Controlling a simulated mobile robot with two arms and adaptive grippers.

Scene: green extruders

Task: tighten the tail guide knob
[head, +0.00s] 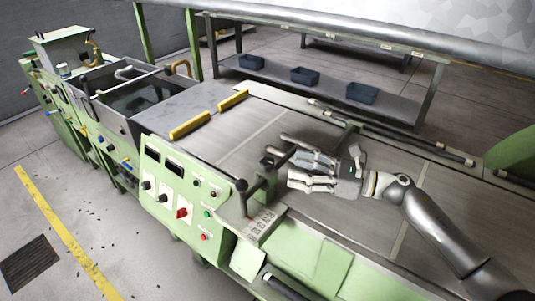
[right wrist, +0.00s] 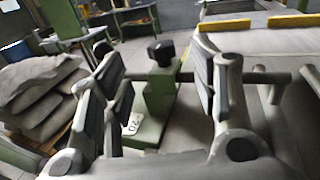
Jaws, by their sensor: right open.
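My left gripper is not in view.
A green control panel (head: 178,190) with buttons is at the left front of the bed. Yellow guards (head: 190,126) lie at the bed's far end. Stacked sacks (right wrist: 40,90) are at left in the wrist view. A shelf with dark blue bins (head: 305,76) stands behind.

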